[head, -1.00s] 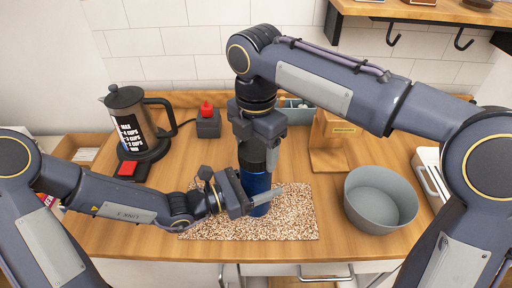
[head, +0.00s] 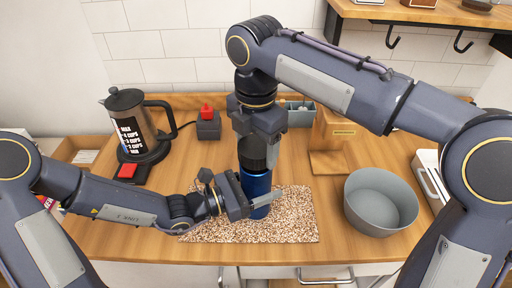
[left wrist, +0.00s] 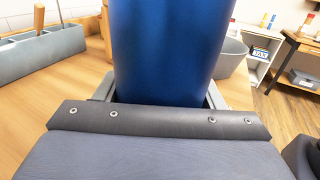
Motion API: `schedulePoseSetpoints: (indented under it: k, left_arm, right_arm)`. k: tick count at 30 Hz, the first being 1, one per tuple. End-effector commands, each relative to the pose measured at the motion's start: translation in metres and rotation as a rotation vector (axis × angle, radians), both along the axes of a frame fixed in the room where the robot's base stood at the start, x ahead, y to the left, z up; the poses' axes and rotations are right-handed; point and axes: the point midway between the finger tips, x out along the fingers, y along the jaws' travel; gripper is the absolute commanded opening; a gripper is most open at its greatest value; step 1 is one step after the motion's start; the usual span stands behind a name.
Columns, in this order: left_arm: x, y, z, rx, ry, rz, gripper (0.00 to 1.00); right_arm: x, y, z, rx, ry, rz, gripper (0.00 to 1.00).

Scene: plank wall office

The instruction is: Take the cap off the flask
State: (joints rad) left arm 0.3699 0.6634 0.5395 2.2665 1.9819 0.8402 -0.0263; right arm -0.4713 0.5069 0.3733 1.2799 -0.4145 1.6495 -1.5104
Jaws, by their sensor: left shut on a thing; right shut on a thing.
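The blue flask (head: 257,184) stands upright on the speckled mat (head: 295,222). Its black cap (head: 254,156) sits at the top, with no clear gap between cap and body. My right gripper (head: 257,142) comes down from above and is shut on the cap, hiding its upper part. My left gripper (head: 252,202) is shut around the blue body from the left, low down. In the left wrist view the flask body (left wrist: 168,50) fills the middle between the fingers; the cap is out of that view.
A grey bowl (head: 381,202) stands right of the mat. A wooden stand (head: 328,150) and a grey caddy (head: 300,116) are behind the flask.

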Motion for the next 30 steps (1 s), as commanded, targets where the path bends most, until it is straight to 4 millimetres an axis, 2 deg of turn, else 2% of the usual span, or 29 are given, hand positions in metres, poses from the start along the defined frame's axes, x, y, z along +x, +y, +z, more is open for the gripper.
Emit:
schedulePoseSetpoints:
  k: [14, 24, 30]
  left_arm:
    - [0.0, 0.0, 0.0, 0.0, 0.0, -0.001, 0.0]
    - [0.0, 0.0, 0.0, 0.0, 0.0, -0.001, 0.0]
    - [0.0, 0.0, 0.0, 0.0, 0.0, -0.001, 0.0]
  right_arm:
    - [0.0, 0.0, 0.006, 0.001, -0.001, 0.0, 0.39]
    - [0.0, 0.001, 0.041, 0.003, -0.001, 0.0, 0.39]
    - [0.0, 0.0, 0.046, 0.0, 0.0, 0.0, 0.39]
